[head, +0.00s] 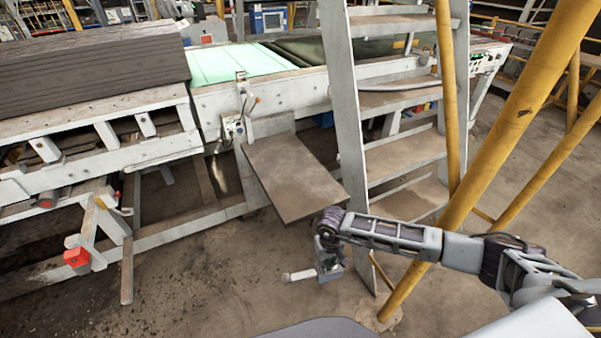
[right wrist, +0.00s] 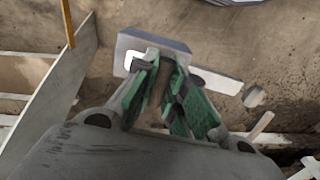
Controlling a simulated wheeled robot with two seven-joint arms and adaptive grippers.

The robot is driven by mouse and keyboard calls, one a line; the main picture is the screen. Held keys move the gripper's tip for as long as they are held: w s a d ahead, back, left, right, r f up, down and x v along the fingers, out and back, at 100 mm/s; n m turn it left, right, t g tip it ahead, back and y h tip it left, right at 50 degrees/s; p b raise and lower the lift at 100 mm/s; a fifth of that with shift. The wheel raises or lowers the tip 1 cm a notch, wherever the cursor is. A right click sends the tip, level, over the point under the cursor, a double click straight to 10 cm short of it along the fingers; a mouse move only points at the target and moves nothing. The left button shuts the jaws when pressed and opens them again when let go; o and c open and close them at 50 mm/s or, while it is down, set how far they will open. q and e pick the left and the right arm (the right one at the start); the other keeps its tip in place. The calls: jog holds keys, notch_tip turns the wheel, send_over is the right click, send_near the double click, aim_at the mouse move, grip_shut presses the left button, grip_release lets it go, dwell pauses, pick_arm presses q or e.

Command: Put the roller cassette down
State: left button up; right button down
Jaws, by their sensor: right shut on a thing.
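The roller cassette (head: 329,268) is a small light-grey piece with a short pale bar sticking out to the left, in the head view. It hangs below my right gripper (head: 325,240), above the floor and just past the near end of a brown shelf plate. In the right wrist view the cassette (right wrist: 128,44) lies at the tips of my right gripper (right wrist: 163,75), whose green-padded fingers are shut on it. The fingers hide part of it. My left gripper is not in view.
The brown shelf plate (head: 295,170) is bare and juts from the conveyor frame (head: 270,93). Metal steps (head: 405,155) and thick yellow rails (head: 500,150) stand close to my right arm. Stacked dark boards (head: 90,65) lie at left. The floor (head: 190,290) at front left is open.

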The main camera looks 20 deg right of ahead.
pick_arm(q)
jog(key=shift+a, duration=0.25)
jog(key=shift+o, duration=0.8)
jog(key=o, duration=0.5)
pick_arm(e)
jog(key=shift+w+r, duration=0.3)
jog(key=w+a+r+n+p, duration=0.1)
jog(key=w+a+r+p, duration=0.15)
jog(key=w+r, duration=0.6)
jog(key=w+a+r+p, duration=0.1)
jog(key=w+a+r, duration=0.35)
jog(key=r, duration=0.65)
jog(key=a+r, duration=0.5)
jog(key=r, duration=0.2)
pick_arm(q)
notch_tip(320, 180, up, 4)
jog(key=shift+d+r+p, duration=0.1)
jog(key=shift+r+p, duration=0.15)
jog(key=shift+p, duration=0.25)
pick_arm(e)
jog(key=s+m, duration=0.9)
jog(key=m, duration=0.2)
jog(key=shift+s+a+f, duration=0.25)
jog(key=shift+s+f, duration=0.1)
jog(key=shift+f, duration=0.1)
